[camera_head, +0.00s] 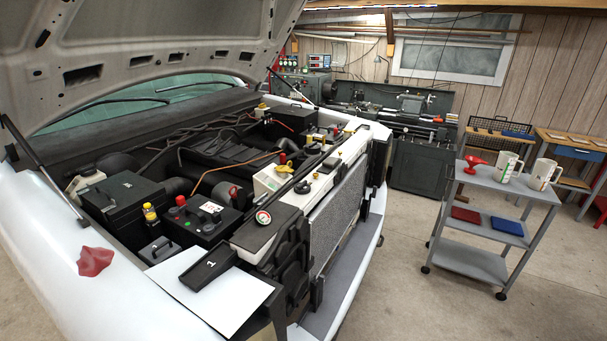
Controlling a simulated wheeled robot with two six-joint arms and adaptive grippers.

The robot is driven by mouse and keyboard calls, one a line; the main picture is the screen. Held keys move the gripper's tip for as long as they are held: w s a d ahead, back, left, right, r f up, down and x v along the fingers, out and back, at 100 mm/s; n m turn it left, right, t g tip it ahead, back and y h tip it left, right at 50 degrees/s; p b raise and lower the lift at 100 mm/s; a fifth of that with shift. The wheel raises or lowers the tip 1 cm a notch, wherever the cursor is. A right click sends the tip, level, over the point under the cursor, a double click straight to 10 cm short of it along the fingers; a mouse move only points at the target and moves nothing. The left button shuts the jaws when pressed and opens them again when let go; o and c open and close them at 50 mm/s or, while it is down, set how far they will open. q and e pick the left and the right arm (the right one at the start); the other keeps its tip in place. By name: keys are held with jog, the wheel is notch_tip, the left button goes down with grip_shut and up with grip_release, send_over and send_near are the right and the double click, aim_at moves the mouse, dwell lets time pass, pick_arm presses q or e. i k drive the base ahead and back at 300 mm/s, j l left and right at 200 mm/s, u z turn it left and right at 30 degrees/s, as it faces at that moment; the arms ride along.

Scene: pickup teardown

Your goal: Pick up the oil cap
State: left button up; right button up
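The pickup's hood is up and its engine bay is open. Several small caps show there, and I cannot tell for sure which one is the oil cap. A yellow-topped cap (149,208) stands at the near left, beside a black box with a red knob (180,200). A red and yellow cap (284,164) sits on the pale housing behind the radiator. Another yellow cap (262,107) is at the far side of the bay. Neither of my grippers is in view.
A white sheet (236,302) and a black tray marked 1 (208,266) lie at the bay's near edge. A red cloth (95,261) lies on the fender. A grey cart (485,262) with mugs stands right. The floor between is clear.

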aim_at(304, 188)
jog(key=j+z, duration=0.25)
jog(key=j, duration=0.6)
jog(key=j+z, duration=0.25)
jog(key=j, duration=0.6)
jog(key=k, duration=0.05)
